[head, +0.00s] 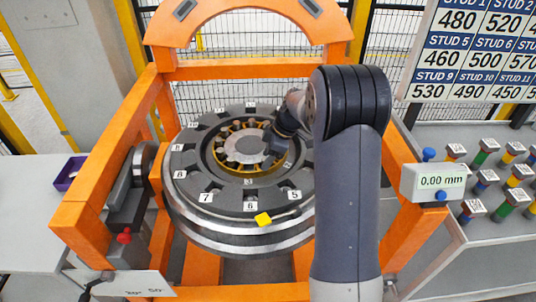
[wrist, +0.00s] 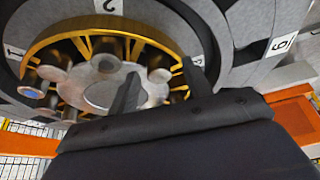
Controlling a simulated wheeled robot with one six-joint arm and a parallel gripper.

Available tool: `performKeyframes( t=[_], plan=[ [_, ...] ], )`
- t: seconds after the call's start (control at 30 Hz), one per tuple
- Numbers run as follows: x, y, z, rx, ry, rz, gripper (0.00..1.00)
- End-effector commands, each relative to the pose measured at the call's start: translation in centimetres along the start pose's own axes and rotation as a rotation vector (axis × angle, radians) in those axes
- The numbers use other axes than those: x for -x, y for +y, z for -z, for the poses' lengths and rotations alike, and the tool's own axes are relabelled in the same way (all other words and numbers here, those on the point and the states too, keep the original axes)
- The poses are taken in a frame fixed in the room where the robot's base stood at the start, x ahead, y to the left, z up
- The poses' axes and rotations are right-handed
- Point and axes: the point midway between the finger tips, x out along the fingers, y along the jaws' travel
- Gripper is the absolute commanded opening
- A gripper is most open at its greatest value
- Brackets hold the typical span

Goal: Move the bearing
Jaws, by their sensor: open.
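The bearing (head: 232,160), a gold ring with grey rollers around a grey centre, sits in the middle of the large dark wheel (head: 198,190). In the wrist view the bearing (wrist: 68,38) fills the left and middle, with gold spokes or cage bars and a grey centre disc. My gripper (wrist: 162,85) is open, its two dark fingers apart over the right part of the bearing. I cannot tell whether they touch it. In the head view my arm comes in from the right and hides the bearing's right side and my fingertips.
An orange gantry frame (head: 98,150) surrounds the wheel. A display reading 0.00 mm (head: 441,181) is on its right post. Coloured studs (head: 486,150) stand on the right bench; a purple bin (head: 70,172) is left.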

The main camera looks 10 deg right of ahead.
Motion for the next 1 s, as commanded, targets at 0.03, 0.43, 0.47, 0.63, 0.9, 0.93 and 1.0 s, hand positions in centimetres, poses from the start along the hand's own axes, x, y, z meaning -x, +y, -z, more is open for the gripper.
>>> performKeyframes(
  t=[0.03, 0.43, 0.47, 0.63, 0.9, 0.93, 1.0],
  plan=[
    [-0.13, 0.00, 0.00, 0.000, 0.000, 0.000, 0.47],
    [-0.19, 0.01, -0.01, -0.001, 0.000, 0.000, 0.34],
    [-0.19, 0.00, -0.01, -0.001, 0.000, 0.000, 0.31],
    [-0.18, 0.00, -0.01, -0.001, 0.000, 0.000, 0.18],
    [-0.18, 0.00, -0.01, -0.001, 0.000, 0.000, 0.00],
    [-0.18, -0.01, -0.01, -0.001, 0.000, 0.000, 0.00],
    [-0.17, -0.01, -0.01, -0.001, 0.000, 0.000, 0.00]
  ],
)
